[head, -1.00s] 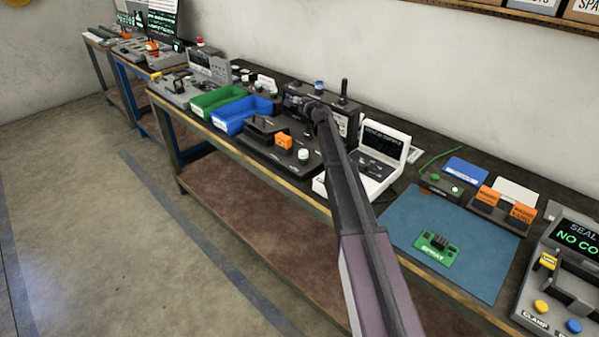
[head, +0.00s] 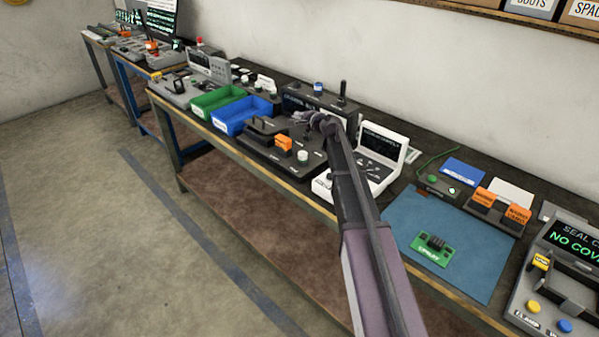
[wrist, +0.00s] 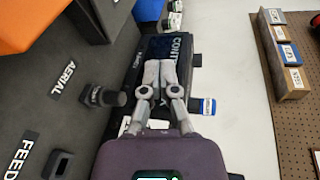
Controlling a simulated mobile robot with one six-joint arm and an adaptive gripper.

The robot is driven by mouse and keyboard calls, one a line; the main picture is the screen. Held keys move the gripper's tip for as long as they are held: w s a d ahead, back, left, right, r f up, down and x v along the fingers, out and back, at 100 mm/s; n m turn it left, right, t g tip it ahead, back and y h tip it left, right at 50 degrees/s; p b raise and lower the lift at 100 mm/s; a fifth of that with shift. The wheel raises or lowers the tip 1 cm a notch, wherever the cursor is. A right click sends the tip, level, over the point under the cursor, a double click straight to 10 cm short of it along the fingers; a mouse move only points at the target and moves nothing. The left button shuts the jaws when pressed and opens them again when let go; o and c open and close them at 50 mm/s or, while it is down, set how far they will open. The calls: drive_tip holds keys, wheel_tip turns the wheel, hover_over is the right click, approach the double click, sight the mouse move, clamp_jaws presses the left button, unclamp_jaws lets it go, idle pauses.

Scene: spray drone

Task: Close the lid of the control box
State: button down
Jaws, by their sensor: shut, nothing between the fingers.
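A dark box stands against the wall at the back of the bench in the head view (head: 337,104). In the wrist view a dark box face (wrist: 158,46) with a partly hidden label starting "CONT" lies beyond my fingers; I take it as the control box. I cannot tell its lid from its body. My gripper (head: 298,117) is shut and empty, in front of that box and above the dark panel. In the wrist view my gripper (wrist: 160,66) overlaps the box face; whether it touches is unclear.
A dark panel with an orange block (head: 284,142) and a white knob (head: 302,156) lies below. A blue bin (head: 240,116) and green bin (head: 216,99) stand left. A white console (head: 362,160) with a raised screen stands right. A blue mat (head: 470,270) lies farther right.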

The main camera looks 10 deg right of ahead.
drive_tip(key=s+a+f+n+g+p, duration=0.1)
drive_tip(key=s+n+g+p, duration=0.1)
drive_tip(key=s, duration=0.7)
drive_tip(key=s+a+f+n+g+h+p, duration=0.1)
drive_tip(key=s+a+n+g+p, duration=0.1)
drive_tip(key=s, duration=0.8)
drive_tip(key=s+a+f+n+g+h+p, duration=0.1)
drive_tip(key=s+n+g+p, duration=0.3)
drive_tip(key=s, duration=0.5)
drive_tip(key=shift+s+a+f+n+g, duration=0.4)
drive_tip(key=shift+n+g, duration=0.6)
drive_tip(key=shift+n, duration=0.7)
drive_tip(key=shift+w+a+r, duration=0.1)
drive_tip(key=shift+r, duration=0.05)
drive_tip(key=s+d+f+n+g+h, duration=0.1)
drive_tip(key=s+d+g+h, duration=0.1)
drive_tip(key=s, duration=0.6)
drive_tip(key=s+d+f+n+g+h, duration=0.1)
drive_tip(key=s+d+n+h, duration=0.1)
drive_tip(key=s, duration=0.5)
drive_tip(key=shift+s+f+g, duration=0.15)
drive_tip(key=shift+s+g, duration=0.25)
drive_tip(key=shift+d, duration=0.1)
